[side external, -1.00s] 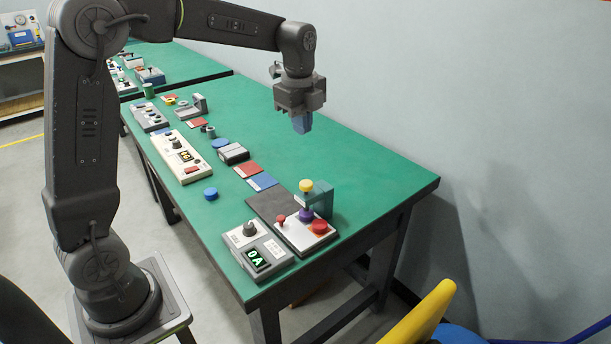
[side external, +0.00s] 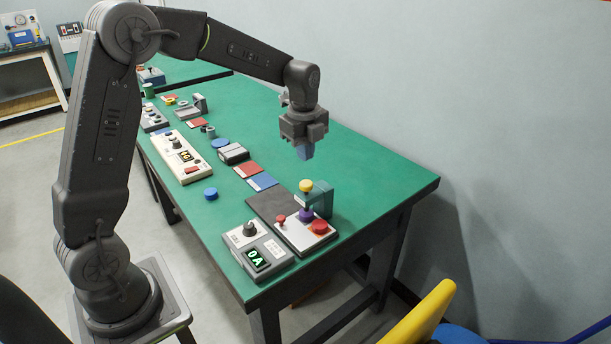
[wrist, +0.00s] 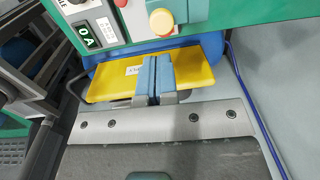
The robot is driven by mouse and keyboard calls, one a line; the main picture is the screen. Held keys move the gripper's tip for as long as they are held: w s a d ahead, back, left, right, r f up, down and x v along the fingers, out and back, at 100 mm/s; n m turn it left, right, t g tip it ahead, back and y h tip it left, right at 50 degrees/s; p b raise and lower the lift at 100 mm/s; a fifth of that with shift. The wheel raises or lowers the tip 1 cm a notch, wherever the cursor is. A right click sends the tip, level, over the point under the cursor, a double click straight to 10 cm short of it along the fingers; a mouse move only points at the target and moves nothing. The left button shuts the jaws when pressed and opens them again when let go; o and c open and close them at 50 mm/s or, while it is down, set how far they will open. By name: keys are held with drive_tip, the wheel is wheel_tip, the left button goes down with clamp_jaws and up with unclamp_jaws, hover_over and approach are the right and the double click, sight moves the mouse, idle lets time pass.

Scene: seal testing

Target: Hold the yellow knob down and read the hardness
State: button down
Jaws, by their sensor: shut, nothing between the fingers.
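The yellow knob (side external: 306,186) tops the tester stand near the table's front right end, above a purple part (side external: 306,214). It also shows at the top of the wrist view (wrist: 161,21). My gripper (side external: 305,152) is shut and empty, above and behind the knob in the side view, clearly apart from it. Its blue fingertips (wrist: 155,78) are together in the wrist view. The grey readout box (side external: 257,248) stands left of the tester, and its green display (side external: 257,259) appears to read "0 A".
A red button (side external: 319,227) and a small red knob (side external: 281,219) sit on the tester's base. Blue and red pads (side external: 262,182) lie behind it. A long white control box (side external: 182,155) is farther back. A yellow chair or bin part (side external: 425,312) stands off the table's front right.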

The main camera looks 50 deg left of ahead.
sight(304, 184)
wheel_tip(304, 184, down, 7)
drive_tip(key=shift+w+a+f, duration=0.1)
drive_tip(key=shift+w+f, duration=0.05)
drive_tip(key=shift+f, duration=0.05)
drive_tip(key=shift+f, duration=0.1)
drive_tip(key=shift+f, duration=1.15)
drive_tip(key=shift+a, duration=0.1)
idle(1.5)
wheel_tip(304, 184, up, 16)
drive_tip(key=shift+d+f, duration=0.25)
